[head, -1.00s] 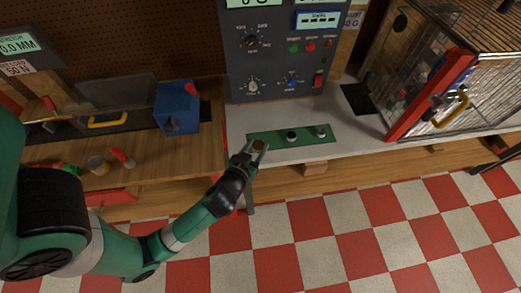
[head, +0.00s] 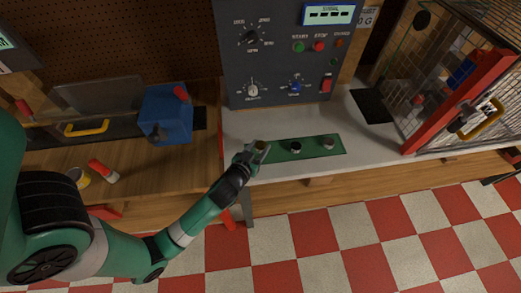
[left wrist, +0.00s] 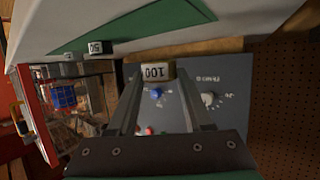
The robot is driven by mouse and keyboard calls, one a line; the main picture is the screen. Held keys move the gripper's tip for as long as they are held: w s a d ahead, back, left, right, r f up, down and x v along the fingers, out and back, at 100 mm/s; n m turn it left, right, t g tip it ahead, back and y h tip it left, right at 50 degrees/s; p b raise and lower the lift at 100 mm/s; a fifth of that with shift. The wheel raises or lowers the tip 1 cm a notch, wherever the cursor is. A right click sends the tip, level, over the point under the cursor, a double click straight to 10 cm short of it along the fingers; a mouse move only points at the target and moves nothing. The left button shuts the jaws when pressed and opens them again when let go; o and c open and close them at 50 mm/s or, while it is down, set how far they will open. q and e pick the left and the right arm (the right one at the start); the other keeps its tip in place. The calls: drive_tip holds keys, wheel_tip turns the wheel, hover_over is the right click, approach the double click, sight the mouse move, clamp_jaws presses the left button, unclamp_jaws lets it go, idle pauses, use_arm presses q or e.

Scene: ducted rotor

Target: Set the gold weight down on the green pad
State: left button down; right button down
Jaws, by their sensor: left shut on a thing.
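My left gripper (head: 256,152) is shut on the gold weight (head: 260,146), at the left end of the green pad (head: 313,146). In the left wrist view the gold weight (left wrist: 157,72) sits between the fingertips, its "100" label upside down. The green pad (left wrist: 150,22) lies at the top of that view. I cannot tell whether the weight touches the pad. A black weight (head: 295,146) and a silver weight (head: 328,142) stand on the pad to the right. The black weight (left wrist: 98,47) shows "50" in the left wrist view. My right gripper is not in view.
A grey control panel (head: 275,60) with knobs and buttons stands behind the pad. A wire cage with a red-framed door (head: 460,105) stands right. A blue vise-like block (head: 170,115) and a red-and-white item (head: 102,170) are on the wooden bench at left.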

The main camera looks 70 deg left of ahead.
sight(259, 152)
use_arm(q)
drive_tip(key=shift+w+a+f, duration=0.1)
drive_tip(key=f+b, duration=0.1)
drive_tip(key=f, duration=0.1)
drive_tip(key=f+b, duration=0.2)
drive_tip(key=shift+w+a+b, duration=0.15)
drive_tip(key=shift+a+b, duration=0.15)
drive_tip(key=shift+a, duration=0.1)
drive_tip(key=shift+d+f, duration=0.1)
drive_tip(key=shift+d, duration=0.15)
drive_tip(key=shift+f, duration=0.1)
drive_tip(key=shift+c, duration=1.5)
unclamp_jaws()
